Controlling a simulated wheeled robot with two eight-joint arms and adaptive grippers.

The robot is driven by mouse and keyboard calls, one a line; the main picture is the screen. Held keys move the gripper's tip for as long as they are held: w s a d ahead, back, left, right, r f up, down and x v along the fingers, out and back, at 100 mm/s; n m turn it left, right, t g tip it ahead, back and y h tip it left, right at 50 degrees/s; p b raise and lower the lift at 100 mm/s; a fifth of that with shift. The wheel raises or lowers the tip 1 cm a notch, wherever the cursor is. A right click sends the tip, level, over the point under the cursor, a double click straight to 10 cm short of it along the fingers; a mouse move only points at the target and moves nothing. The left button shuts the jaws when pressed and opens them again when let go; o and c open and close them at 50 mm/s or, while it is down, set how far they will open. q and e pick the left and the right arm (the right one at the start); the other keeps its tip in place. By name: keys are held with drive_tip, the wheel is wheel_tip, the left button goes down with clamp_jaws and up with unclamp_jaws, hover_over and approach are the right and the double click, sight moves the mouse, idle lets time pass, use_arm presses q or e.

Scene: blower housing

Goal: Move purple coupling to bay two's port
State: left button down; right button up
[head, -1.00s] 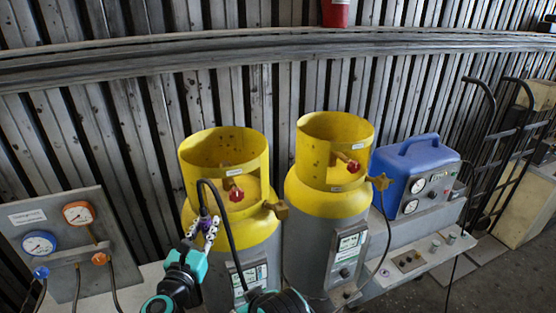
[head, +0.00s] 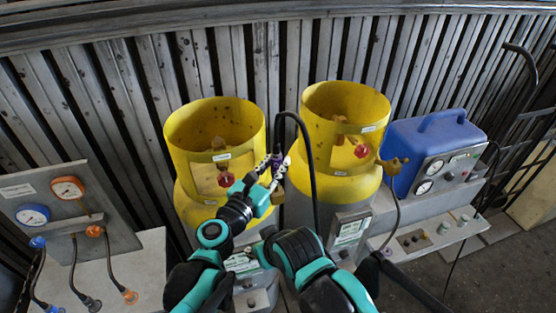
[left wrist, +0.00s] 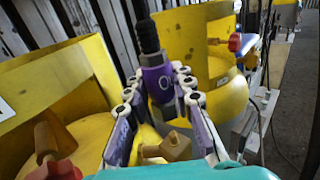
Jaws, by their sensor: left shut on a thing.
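The purple coupling (head: 276,162) sits on the end of a black hose. My left gripper (head: 277,172) is shut on it and holds it in the air between the two yellow-topped cylinders. In the left wrist view, the purple coupling (left wrist: 158,82) stands roughly upright between the finger tips, with the hose rising from its top. A brass port (head: 277,197) on the left cylinder (head: 190,150) lies below the gripper; a brass fitting (left wrist: 172,148) shows between the fingers. The right cylinder (head: 318,115) has a brass port (head: 394,166) on its right side, apart from the coupling. My right gripper is not visible.
Each cylinder collar surrounds a red valve knob; the left knob (head: 225,179) is near my left arm. A gauge panel (head: 50,215) with hoses stands at left. A blue machine (head: 430,145) and a hand truck (head: 520,110) stand at right.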

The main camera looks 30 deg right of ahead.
sight(277, 186)
use_arm(q)
drive_tip(key=f+b, duration=0.2)
drive_tip(key=f, duration=0.1)
drive_tip(key=shift+w+d, duration=0.15)
drive_tip(key=shift+d, duration=0.05)
drive_tip(key=shift+a+f, duration=0.1)
drive_tip(key=shift+f, duration=0.15)
drive_tip(key=shift+r, duration=0.15)
drive_tip(key=shift+f+b, duration=1.3)
drive_tip(key=shift+f, duration=0.15)
drive_tip(key=c, duration=1.2)
unclamp_jaws()
